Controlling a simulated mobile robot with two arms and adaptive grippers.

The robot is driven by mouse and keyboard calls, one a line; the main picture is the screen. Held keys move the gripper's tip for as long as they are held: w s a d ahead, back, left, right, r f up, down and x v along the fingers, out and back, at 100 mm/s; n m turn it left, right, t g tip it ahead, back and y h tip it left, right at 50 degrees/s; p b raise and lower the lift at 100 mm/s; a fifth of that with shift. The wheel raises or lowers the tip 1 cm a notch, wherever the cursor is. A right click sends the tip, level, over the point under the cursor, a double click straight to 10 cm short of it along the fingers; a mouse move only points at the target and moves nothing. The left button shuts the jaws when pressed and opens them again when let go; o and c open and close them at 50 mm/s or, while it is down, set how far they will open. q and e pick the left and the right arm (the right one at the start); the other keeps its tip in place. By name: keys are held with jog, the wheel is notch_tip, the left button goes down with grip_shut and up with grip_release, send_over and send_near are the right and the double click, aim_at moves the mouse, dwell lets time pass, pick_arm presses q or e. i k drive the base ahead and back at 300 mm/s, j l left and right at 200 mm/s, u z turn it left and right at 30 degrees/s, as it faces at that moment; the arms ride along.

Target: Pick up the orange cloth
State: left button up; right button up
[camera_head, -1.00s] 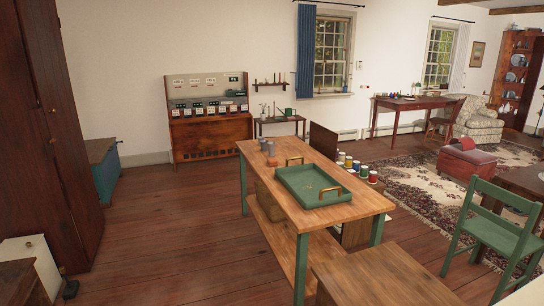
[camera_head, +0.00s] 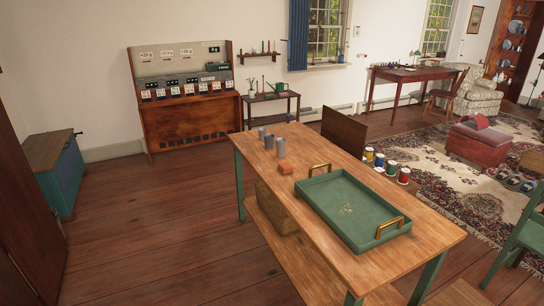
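A small orange piece (camera_head: 285,168), which looks like the folded orange cloth, lies on the wooden table (camera_head: 330,262). Neither of my grippers is in view.
The green tray with brass handles takes up much of the tabletop. Several coloured jars (camera_head: 391,167) stand beyond the table's right side. A patterned rug (camera_head: 440,190) and a red seat (camera_head: 479,147) are at the right. The floor left of the table is clear.

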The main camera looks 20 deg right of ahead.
aim_at(284, 168)
jog(key=i, duration=0.9)
jog(key=i+z, duration=0.1)
jog(key=i, duration=0.8)
